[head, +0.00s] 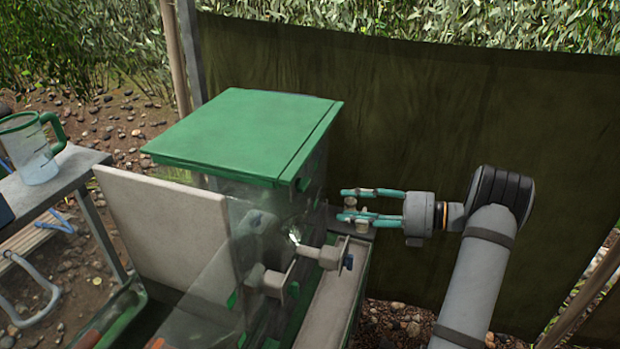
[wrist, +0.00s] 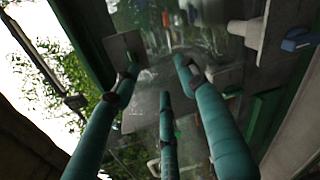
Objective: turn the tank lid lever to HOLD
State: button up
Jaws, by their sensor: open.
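The clear tank (head: 240,225) has a flat green lid (head: 245,135), which looks closed. My gripper (head: 343,205) is to the right of the tank, just below lid height, with its teal fingers pointing left at the tank's side. The fingers are apart, with nothing seen between them. The wrist view shows the open gripper (wrist: 158,72) facing the clear wall. A small grey plate (wrist: 115,44) lies behind the left fingertip; I cannot tell whether they touch. I cannot make out the lid lever or any HOLD mark with certainty.
Below my gripper, a grey pipe fitting with a dark blue knob (head: 348,263) sticks out of the tank; the knob also shows in the wrist view (wrist: 300,40). A pale board (head: 165,235) leans left of the tank. A clear jug (head: 32,150) stands on a side table. A dark tarp (head: 450,120) hangs behind.

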aim_at(307, 185)
jog(key=w+a+r+m+p, duration=0.1)
jog(key=a+m, duration=0.1)
jog(key=a, duration=0.1)
jog(key=w+a+r+m+y+p, duration=0.1)
jog(key=a+m, duration=0.1)
jog(key=a, duration=0.1)
jog(key=w+a+r+m+t+p, duration=0.1)
jog(key=a+r+m+p, duration=0.1)
jog(key=a, duration=0.2)
jog(key=shift+r, duration=0.1)
jog(key=shift+c, duration=0.4)
jog(key=shift+s, duration=0.15)
jog(key=c, duration=1)
